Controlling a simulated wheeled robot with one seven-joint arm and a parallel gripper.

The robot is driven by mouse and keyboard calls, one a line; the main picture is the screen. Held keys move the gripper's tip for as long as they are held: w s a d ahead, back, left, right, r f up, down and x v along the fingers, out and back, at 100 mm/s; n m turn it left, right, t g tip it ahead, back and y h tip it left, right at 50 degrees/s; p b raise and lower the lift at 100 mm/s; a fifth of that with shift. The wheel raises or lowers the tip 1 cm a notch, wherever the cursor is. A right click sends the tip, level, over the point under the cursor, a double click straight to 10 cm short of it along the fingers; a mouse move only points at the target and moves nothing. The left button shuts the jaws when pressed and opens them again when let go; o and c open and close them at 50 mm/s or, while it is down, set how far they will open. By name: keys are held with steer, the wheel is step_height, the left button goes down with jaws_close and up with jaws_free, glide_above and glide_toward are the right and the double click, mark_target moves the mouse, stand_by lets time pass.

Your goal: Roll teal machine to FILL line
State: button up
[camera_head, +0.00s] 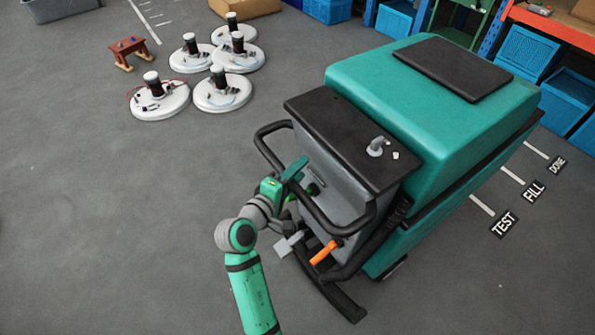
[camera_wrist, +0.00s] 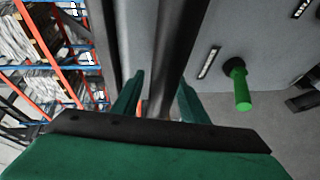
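The teal machine (camera_head: 430,100) stands on the floor at centre right, with its grey control end and black loop handle (camera_head: 340,228) facing me. The FILL label (camera_head: 535,191) and its white line (camera_head: 513,176) lie on the floor to its right, between the TEST label (camera_head: 504,225) and the DONE label (camera_head: 557,164). My gripper (camera_head: 295,170) is at the handle's left part. In the wrist view, the fingers (camera_wrist: 160,98) are apart with the black bar (camera_wrist: 178,45) between them. A gap shows on the bar's left, so the grip looks open.
A green lever (camera_wrist: 241,90), an orange lever (camera_head: 323,252) and a grey pedal (camera_head: 289,244) stick out near the handle. Several white round discs (camera_head: 222,93) and a red stool (camera_head: 128,52) stand at upper left. Blue bins (camera_head: 527,52) line a shelf behind. The left floor is clear.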

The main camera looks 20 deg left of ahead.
steer(key=shift+c, duration=0.5)
jaws_close()
stand_by(0.8)
